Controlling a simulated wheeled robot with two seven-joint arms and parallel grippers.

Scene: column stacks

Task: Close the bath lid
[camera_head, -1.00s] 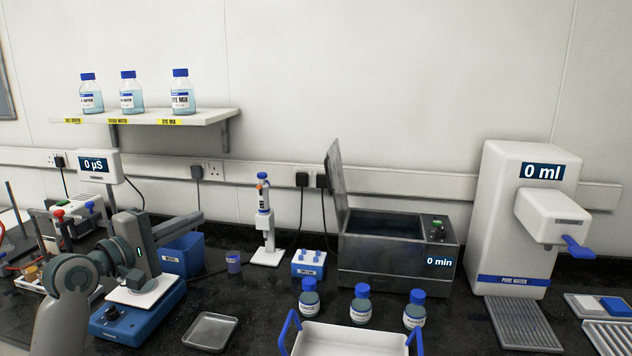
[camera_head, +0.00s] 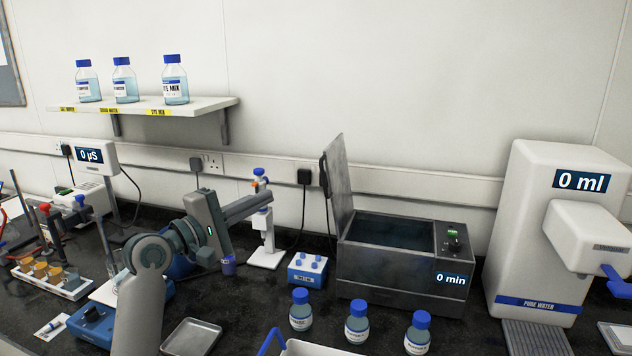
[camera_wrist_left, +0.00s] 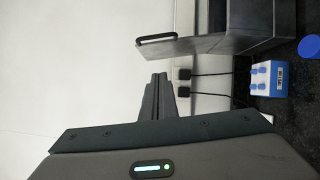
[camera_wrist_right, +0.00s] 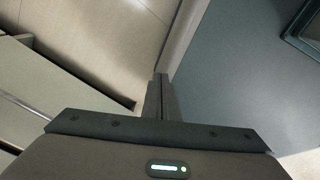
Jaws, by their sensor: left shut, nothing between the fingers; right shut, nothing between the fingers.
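The metal bath (camera_head: 385,265) stands on the dark bench right of centre, its panel reading "0 min". Its lid (camera_head: 340,180) is open, tilted up at the bath's left side. In the left wrist view the lid (camera_wrist_left: 185,46) shows edge-on with a dark handle (camera_wrist_left: 156,38). My left gripper (camera_head: 268,188) is shut and empty, in front of the pipette stand and left of the lid, apart from it. My right gripper (camera_wrist_right: 161,82) is shut and empty; it shows only in its own wrist view, away from the bath.
A pure water dispenser (camera_head: 540,230) is at the right. The pipette stand (camera_head: 265,240) is left of the bath. A shelf (camera_head: 150,105) holds bottles above.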

